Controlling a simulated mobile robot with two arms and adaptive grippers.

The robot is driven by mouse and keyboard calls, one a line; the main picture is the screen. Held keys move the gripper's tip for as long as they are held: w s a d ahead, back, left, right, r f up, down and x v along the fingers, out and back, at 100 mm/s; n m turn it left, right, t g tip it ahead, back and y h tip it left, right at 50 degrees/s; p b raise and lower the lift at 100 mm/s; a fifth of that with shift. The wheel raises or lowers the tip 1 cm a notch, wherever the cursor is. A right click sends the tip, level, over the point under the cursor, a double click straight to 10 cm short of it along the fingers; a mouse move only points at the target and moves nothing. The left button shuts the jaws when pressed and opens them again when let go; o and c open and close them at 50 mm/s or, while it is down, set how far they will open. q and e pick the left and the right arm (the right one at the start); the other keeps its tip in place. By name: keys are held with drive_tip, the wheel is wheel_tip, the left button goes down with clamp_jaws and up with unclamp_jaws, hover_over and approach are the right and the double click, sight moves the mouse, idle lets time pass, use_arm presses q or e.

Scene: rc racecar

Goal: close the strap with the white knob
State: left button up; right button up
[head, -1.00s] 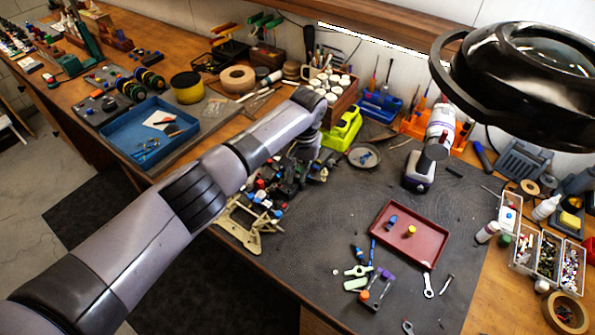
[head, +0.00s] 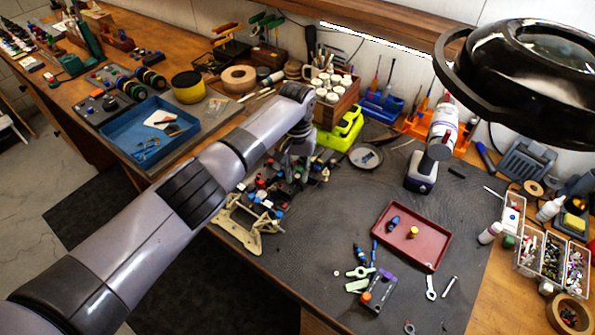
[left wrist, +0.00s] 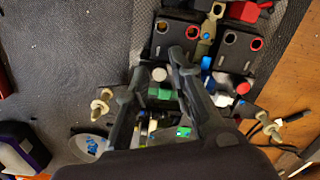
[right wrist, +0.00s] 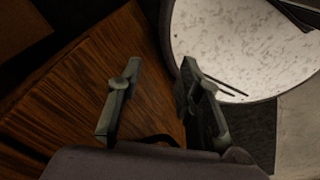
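The racecar chassis with small coloured knobs stands on a beige stand (head: 245,222) at the near edge of the mat. In the left wrist view its black parts (left wrist: 180,38) show at the top. I cannot tell which belongs to the strap. My left gripper (left wrist: 160,66) points down over the chassis, fingers apart, with no clear contact; its arm partly covers the chassis in the head view. My right gripper (right wrist: 158,70) is open and empty.
A red tray (head: 440,255) with small parts lies right on the dark mat, with loose tools in front. A drill (head: 425,165) stands behind it. A lime-green box (head: 343,130) is behind the chassis. A round white speckled surface (right wrist: 230,45) is near my right gripper.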

sight(297, 174)
use_arm(q)
drive_tip(key=shift+r, duration=0.2)
wheel_tip(297, 174, up, 12)
drive_tip(key=shift+w+f, duration=0.2)
drive_tip(key=shift+w, duration=0.05)
drive_tip(key=shift+f, duration=0.1)
idle(0.5)
